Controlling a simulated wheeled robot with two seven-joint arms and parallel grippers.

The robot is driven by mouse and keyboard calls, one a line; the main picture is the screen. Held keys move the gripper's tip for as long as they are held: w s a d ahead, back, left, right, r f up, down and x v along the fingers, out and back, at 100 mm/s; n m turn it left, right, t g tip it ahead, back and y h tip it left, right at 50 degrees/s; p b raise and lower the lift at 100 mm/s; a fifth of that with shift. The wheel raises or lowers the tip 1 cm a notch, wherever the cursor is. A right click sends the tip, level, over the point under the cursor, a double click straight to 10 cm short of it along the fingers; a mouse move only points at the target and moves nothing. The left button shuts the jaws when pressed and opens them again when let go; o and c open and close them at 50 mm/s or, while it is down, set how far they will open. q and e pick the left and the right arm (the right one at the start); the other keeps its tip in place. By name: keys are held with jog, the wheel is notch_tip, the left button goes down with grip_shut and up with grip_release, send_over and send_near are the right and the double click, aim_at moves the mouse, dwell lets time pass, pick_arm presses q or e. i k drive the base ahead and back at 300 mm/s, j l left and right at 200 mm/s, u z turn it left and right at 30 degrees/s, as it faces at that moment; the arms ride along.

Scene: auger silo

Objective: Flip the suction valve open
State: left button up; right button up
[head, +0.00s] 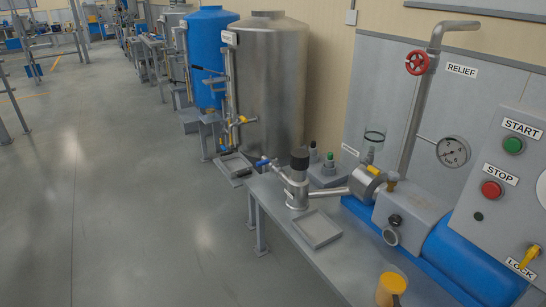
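No label that I can read names the suction valve. A small blue lever (265,162) sits at the left inlet of a metal strainer-like body with a black cap (299,160) on the bench. A short pipe (328,193) runs from that body right to the pump (408,212). A yellow piece (374,170) sits on top of the round fitting at the pump's inlet. A small white label (349,150) behind it is too small to read. Whether either is open or shut I cannot tell. Neither of my grippers is in view.
An empty tray (316,230) and yellow-topped cup (391,287) are on the bench. Floor at left is clear.

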aim_at(258, 164)
jog(key=i+j+z, duration=0.15)
jog(key=i+j, duration=0.15)
jog(key=i+j+z, duration=0.1)
jog(key=i+j, duration=0.25)
jog(key=i+j+z, duration=0.15)
jog(key=i+j, duration=0.25)
jog(key=i+j+z, duration=0.15)
jog(key=i+j, duration=0.2)
jog(key=i+j+z, duration=0.1)
jog(key=i+j, duration=0.15)
jog(key=j, duration=0.3)
jog(key=i+j+z, duration=0.15)
jog(key=i+j, duration=0.15)
jog(key=j, duration=0.15)
